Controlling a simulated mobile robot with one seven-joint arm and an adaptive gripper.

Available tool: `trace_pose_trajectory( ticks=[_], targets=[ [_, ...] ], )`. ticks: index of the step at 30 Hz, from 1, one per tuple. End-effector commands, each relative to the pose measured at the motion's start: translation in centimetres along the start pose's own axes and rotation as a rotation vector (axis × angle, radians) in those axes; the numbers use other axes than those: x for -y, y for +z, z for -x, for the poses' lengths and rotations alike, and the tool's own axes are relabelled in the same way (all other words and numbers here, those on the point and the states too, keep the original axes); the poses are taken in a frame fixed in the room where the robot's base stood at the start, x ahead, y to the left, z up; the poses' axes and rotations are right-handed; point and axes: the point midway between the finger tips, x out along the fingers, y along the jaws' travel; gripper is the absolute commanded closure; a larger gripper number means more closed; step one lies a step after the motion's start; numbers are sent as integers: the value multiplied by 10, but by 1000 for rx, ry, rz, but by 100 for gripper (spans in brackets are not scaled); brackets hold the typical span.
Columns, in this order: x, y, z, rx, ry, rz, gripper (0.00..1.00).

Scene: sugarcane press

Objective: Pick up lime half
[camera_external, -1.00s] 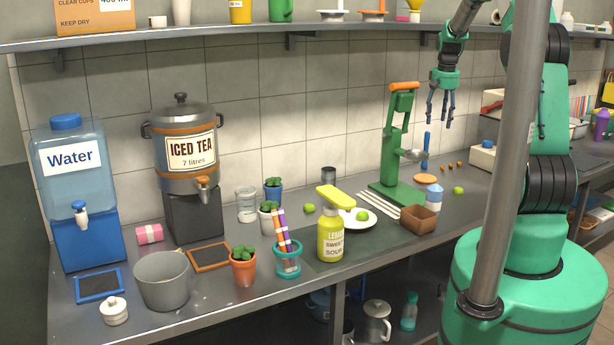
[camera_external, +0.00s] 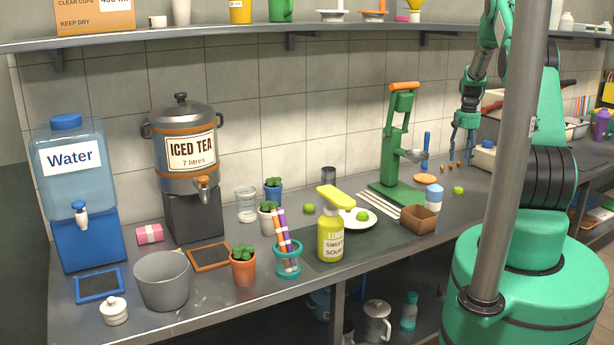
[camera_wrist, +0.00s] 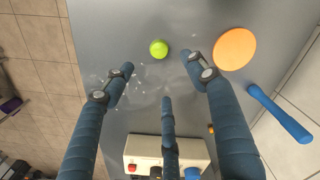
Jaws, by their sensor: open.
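A small round green lime piece (camera_external: 458,190) lies on the grey counter, right of the brown wooden box. It also shows in the wrist view (camera_wrist: 158,49), just beyond my fingertips; I cannot tell whether it is a cut half. My gripper (camera_external: 467,150) hangs above the counter, behind and above this lime, with its fingers pointing down. In the wrist view my gripper (camera_wrist: 158,70) is open and empty, its blue fingers spread apart. Another green lime (camera_external: 362,215) is on the white plate, and one more (camera_external: 309,208) sits left of the plate.
An orange disc (camera_wrist: 234,49) lies close to the lime, with a blue handle (camera_wrist: 280,113) beside it. A white box with knobs (camera_wrist: 165,152) stands under the fingers' near side. The green press (camera_external: 397,150) and brown box (camera_external: 418,219) are to the left.

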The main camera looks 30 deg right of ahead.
Motion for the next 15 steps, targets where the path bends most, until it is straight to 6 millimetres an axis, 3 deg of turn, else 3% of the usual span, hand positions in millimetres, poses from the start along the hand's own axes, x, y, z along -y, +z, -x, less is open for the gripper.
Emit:
trace_pose_trajectory(
  ticks=[8,15],
  targets=[
    [0,0,-5,1,0,0,43],
    [0,1,-32,3,0,0,43]
  ],
)
